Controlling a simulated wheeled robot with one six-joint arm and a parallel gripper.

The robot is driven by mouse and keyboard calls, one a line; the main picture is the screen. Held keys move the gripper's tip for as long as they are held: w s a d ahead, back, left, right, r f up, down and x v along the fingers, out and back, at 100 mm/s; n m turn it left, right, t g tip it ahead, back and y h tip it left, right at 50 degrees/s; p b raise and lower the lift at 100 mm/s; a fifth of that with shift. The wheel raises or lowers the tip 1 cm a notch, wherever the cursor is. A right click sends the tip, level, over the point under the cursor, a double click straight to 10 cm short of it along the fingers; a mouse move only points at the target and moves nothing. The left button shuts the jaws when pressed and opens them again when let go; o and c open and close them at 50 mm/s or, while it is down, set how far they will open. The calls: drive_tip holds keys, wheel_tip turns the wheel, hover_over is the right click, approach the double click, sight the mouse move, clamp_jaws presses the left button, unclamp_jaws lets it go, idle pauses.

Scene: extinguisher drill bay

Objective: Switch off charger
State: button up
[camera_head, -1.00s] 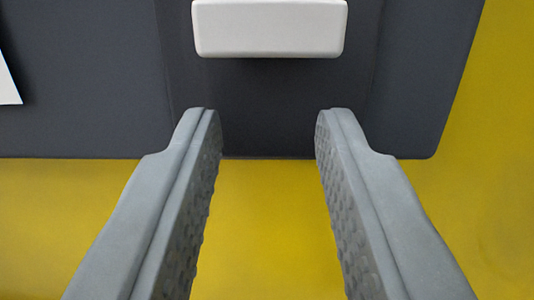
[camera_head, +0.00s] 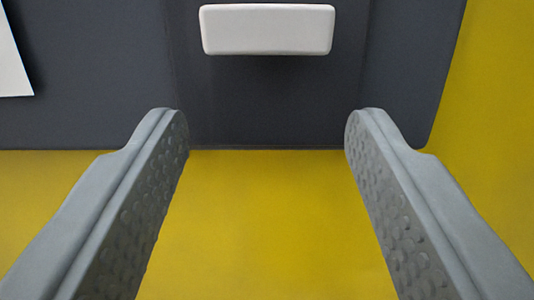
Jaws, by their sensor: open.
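A white rounded bar (camera_head: 267,30), which looks like a switch or handle, sits on a dark grey panel (camera_head: 90,105) at the top middle of the view. I cannot tell whether it is on or off. My gripper (camera_head: 266,125) is open and empty, with its two grey textured fingers spread wide. The fingertips lie below the white bar in the picture, one to each side of it, and they do not touch it.
A white sheet or label (camera_head: 12,60) shows at the left edge on the panel. A yellow surface (camera_head: 265,220) lies below and to the right of the panel. The space between the fingers is clear.

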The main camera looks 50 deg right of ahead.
drive_tip(key=v, duration=1.6)
drive_tip(key=shift+a, duration=0.3)
drive_tip(key=shift+s, duration=0.15)
drive_tip(key=s+a+r+n+t+y, duration=0.2)
drive_tip(key=a+r+n+t+y, duration=0.35)
drive_tip(key=a+r+y, duration=0.7)
drive_tip(key=s+a+r+n+g+y, duration=0.1)
drive_tip(key=s+a+r+n, duration=0.1)
drive_tip(key=s+a, duration=0.4)
drive_tip(key=s+a+r+n+y, duration=0.2)
drive_tip(key=s+a+r, duration=0.3)
drive_tip(key=s+a, duration=0.2)
drive_tip(key=shift+s+a+g, duration=0.35)
drive_tip(key=shift+c, duration=0.2)
